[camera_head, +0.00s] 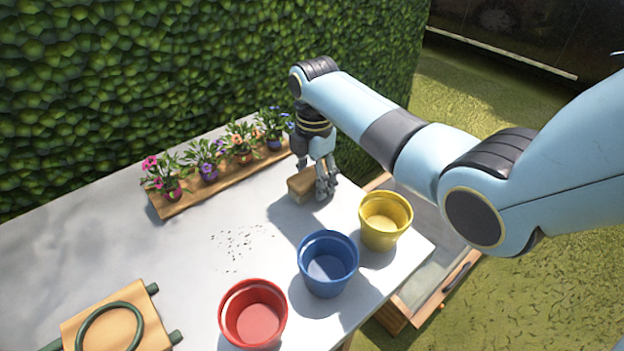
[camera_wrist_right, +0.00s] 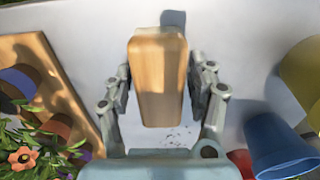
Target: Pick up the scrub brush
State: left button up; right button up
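The scrub brush shows as a tan wooden block (camera_head: 301,184) at the far part of the white table. My right gripper (camera_head: 324,188) reaches down over it from the upper right. In the right wrist view the brush (camera_wrist_right: 158,85) lies between the two grey fingers of my right gripper (camera_wrist_right: 160,75), which sit close against its left and right sides. The bristles are hidden. Whether the brush still touches the table is hard to tell. My left gripper is out of view.
A yellow bucket (camera_head: 385,220), a blue bucket (camera_head: 328,263) and a red bucket (camera_head: 252,313) stand along the table's near right edge. A wooden plank (camera_head: 172,208) carries several potted flowers at the back. A tan bag (camera_head: 88,318) lies lower left. The left table area (camera_head: 90,225) is clear.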

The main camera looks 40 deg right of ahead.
jog(key=c, duration=0.9)
jog(key=shift+c, duration=0.2)
jog(key=shift+w+r, duration=0.1)
jog(key=shift+r, duration=0.4)
jog(key=r, duration=0.2)
jog(key=s+r, duration=0.1)
jog(key=r, duration=0.1)
jog(key=shift+d+p, duration=0.35)
jog(key=shift+d, duration=0.05)
jog(key=s+d+r, duration=0.5)
jog(key=s+r, duration=0.1)
jog(key=s, duration=0.3)
jog(key=shift+s+p, duration=0.15)
jog(key=shift+p, duration=0.3)
